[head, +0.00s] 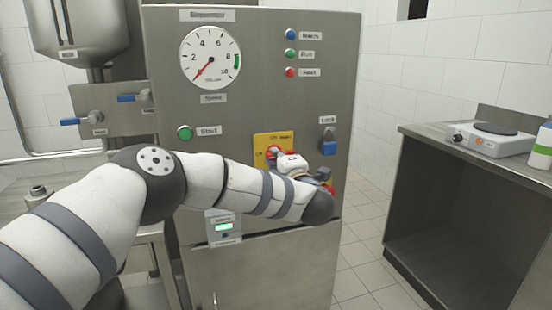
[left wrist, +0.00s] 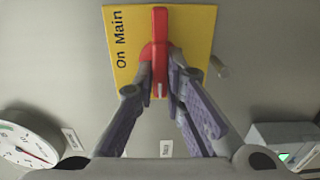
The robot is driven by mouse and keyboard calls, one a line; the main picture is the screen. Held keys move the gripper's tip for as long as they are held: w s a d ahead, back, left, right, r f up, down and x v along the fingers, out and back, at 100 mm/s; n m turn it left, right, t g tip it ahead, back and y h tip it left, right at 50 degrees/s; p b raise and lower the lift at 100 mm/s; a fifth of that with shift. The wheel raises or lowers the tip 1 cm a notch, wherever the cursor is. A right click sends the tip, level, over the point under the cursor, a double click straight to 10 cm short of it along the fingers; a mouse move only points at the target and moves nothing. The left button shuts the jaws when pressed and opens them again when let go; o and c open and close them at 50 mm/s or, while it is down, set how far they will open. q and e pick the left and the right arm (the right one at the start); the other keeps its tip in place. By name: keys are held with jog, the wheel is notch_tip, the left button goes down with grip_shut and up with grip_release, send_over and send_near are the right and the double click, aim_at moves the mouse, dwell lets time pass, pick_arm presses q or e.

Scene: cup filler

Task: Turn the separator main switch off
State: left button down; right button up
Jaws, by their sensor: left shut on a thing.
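The main switch is a red handle (left wrist: 160,40) on a yellow plate (left wrist: 196,22) lettered "On Main" in the left wrist view. The handle lies parallel to that lettering and has a white mark near its lower end. In the head view the yellow plate (head: 264,142) is on the front of the steel separator cabinet (head: 190,110), with the red handle mostly hidden. My left gripper (left wrist: 163,60) has its fingers on both sides of the handle, shut on it. In the head view the left gripper (head: 288,162) is in front of the plate, partly hidden by my arm. My right gripper is in neither view.
A speed gauge (head: 211,58), a green start button (head: 184,132) and indicator lamps (head: 290,53) are on the cabinet. A blue padlock (head: 328,147) hangs right of the plate. Blue-handled valves (head: 70,121) are at the left. A bench with a hotplate (head: 490,138) stands right, beyond open floor.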

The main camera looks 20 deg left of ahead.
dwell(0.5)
pick_arm(q)
jog(key=c, duration=1.7)
grip_release()
jog(key=shift+o, duration=0.2)
jog(key=shift+d, duration=0.1)
